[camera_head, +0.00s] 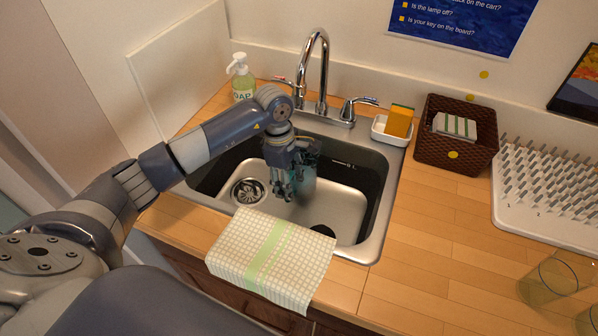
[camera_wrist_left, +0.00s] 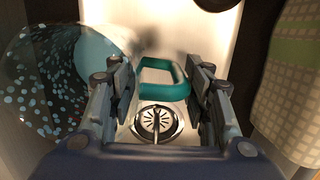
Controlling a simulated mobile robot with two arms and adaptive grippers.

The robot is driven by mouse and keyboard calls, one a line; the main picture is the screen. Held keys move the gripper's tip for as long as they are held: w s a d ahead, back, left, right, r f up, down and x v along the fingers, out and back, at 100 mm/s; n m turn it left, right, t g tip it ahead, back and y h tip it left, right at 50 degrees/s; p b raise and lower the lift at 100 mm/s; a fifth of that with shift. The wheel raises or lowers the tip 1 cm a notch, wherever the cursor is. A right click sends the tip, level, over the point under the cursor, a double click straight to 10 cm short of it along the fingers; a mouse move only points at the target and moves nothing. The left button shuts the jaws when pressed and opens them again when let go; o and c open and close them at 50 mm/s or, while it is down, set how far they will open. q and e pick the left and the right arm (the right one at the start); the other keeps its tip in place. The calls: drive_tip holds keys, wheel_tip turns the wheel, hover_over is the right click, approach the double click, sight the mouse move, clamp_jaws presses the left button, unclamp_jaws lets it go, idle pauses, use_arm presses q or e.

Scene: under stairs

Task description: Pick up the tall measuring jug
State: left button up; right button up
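The jug shows in the left wrist view as a clear, speckled teal body (camera_wrist_left: 62,85) at the left with a solid teal handle (camera_wrist_left: 165,90) at the centre. In the head view only a teal patch of it (camera_head: 307,174) shows in the sink, mostly hidden behind my left gripper (camera_head: 287,188). That gripper points down into the sink. In the wrist view its two fingers (camera_wrist_left: 160,68) are spread apart, with the handle seen between them and no clear contact. My right gripper is not in view.
The metal sink (camera_head: 385,205) has a tap (camera_head: 322,70) behind it and a checked cloth (camera_head: 268,258) over its front edge. A soap bottle (camera_head: 242,82), a sponge dish (camera_head: 391,133), a brown basket (camera_head: 455,160), a drying rack (camera_head: 540,205) and clear glasses (camera_head: 553,280) stand around it.

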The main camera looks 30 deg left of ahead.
use_arm(q)
drive_tip(key=shift+r, duration=0.1)
clamp_jaws()
drive_tip(key=shift+r, duration=0.1)
drive_tip(key=shift+w+r, duration=0.1)
drive_tip(key=shift+r, duration=0.4)
wheel_tip(320, 180, up, 16)
drive_tip(key=b, duration=0.3)
drive_tip(key=s+d+b, duration=0.1)
drive_tip(key=s+b, duration=0.3)
drive_tip(key=s, duration=1.4)
drive_tip(key=shift+r+b, duration=0.3)
drive_tip(key=shift+b, duration=0.1)
